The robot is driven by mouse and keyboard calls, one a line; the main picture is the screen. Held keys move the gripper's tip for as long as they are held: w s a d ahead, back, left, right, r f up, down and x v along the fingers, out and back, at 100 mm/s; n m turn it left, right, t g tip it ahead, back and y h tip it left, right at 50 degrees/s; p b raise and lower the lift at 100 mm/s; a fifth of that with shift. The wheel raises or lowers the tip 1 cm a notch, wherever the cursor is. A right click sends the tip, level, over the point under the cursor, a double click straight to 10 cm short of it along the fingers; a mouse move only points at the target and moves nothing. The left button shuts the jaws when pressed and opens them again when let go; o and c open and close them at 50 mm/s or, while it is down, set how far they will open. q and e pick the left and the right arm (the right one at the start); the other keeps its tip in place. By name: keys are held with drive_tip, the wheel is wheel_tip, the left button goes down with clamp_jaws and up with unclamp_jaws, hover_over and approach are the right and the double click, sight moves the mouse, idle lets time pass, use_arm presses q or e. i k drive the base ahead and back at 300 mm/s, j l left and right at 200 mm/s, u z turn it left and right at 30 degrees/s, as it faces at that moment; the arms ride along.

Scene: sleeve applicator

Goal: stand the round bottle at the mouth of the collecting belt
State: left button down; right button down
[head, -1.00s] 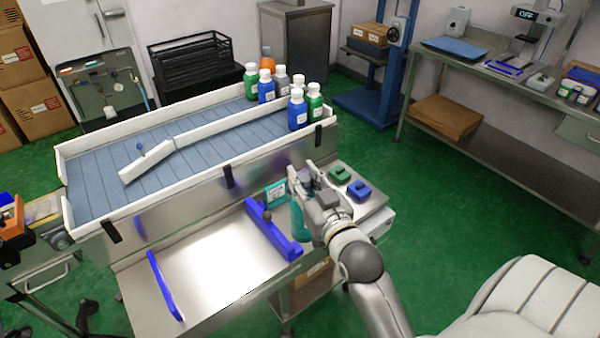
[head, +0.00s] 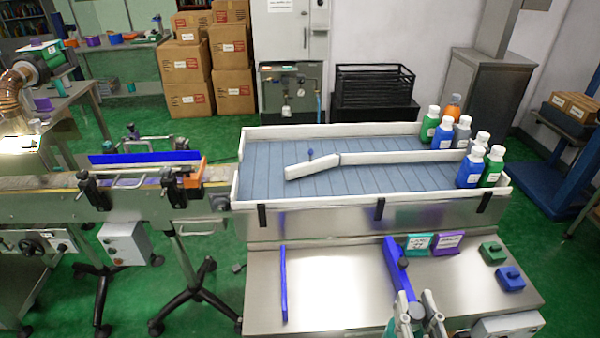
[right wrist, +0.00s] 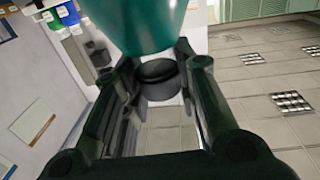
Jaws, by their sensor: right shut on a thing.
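My right gripper (head: 420,308) is at the bottom edge of the head view, in front of the steel bench. It is shut on a teal round bottle (head: 418,330), mostly hidden by the fingers and cut off by the frame. The teal bottle also shows in the right wrist view (right wrist: 140,22), between the fingers (right wrist: 160,75). The wide slatted blue-grey belt (head: 262,172) with white rails, which looks like the collecting belt, lies beyond the bench. Its left end meets a narrow conveyor (head: 35,184). My left gripper is out of view.
Several white-capped bottles (head: 470,168) stand at the belt's right end. An angled white guide (head: 298,171) crosses the belt. The bench (head: 335,290) carries two blue rails, two label cards and a green and a blue block (head: 510,279). Its middle is bare.

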sight(261, 171)
drive_tip(key=i+j, duration=0.15)
drive_tip(key=j, duration=0.25)
drive_tip(key=i+j, duration=0.15)
drive_tip(key=j, duration=0.25)
drive_tip(key=i+j, duration=0.15)
drive_tip(key=j, duration=0.3)
drive_tip(key=i+j, duration=0.15)
drive_tip(key=j, duration=0.25)
